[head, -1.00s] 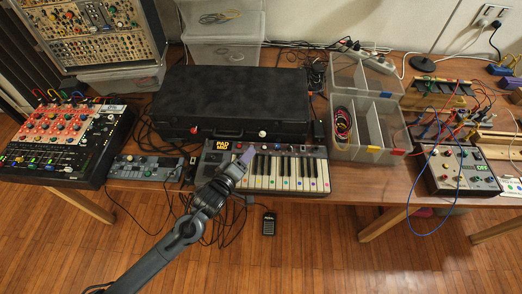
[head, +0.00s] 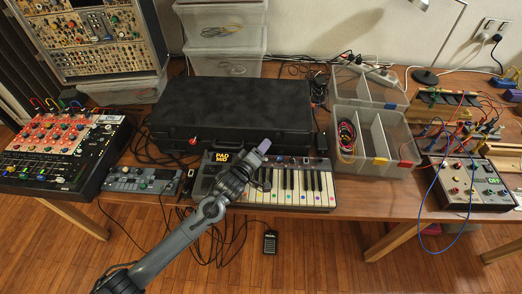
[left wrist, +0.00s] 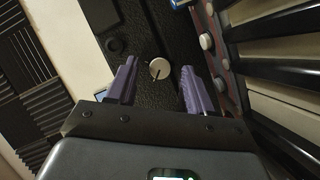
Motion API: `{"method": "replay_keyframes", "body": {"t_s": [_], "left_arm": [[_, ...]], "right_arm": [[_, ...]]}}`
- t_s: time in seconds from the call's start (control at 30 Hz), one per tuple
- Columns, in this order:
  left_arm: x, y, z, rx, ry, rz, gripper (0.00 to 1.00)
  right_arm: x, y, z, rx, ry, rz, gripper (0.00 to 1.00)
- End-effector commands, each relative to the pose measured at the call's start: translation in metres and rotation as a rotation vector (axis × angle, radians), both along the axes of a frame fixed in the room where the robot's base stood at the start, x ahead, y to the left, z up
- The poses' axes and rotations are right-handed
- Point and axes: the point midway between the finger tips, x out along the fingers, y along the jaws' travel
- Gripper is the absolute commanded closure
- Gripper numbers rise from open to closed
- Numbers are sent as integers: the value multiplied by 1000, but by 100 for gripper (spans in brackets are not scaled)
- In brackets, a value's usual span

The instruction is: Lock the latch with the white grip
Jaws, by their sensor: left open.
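The black case (head: 235,104) lies shut on the table behind the small keyboard. In the left wrist view, the latch's round white grip (left wrist: 159,68) shows on the case's dark front, between the two purple fingers. In the head view my left gripper hides this grip. My left gripper (head: 261,148) is open, in front of the case and above the keyboard. Its fingers are apart on both sides of the white grip, and I cannot tell whether they touch it. A red grip (head: 193,141) sits further left on the case front. My right gripper is not in view.
The keyboard (head: 290,200) lies close under my left gripper. A red and black mixer (head: 60,150) stands at left, and a small grey device (head: 142,181) stands beside the keyboard. Clear divided bins (head: 375,168) and a cabled control box (head: 465,200) stand at right.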

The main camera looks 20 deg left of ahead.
Motion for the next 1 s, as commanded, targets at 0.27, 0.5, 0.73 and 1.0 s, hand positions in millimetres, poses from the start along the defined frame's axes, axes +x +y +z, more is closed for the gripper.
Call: {"method": "replay_keyframes", "body": {"t_s": [0.27,0.5,0.73,1.0], "left_arm": [[7,-1,-1,0,0,0,48],[7,-1,-1,0,1,-1,62],[6,-1,-1,0,1,-1,97],[6,-1,1,14,5,0,100]], "right_arm": [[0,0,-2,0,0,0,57],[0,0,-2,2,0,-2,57],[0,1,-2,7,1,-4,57],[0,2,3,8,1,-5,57]]}}
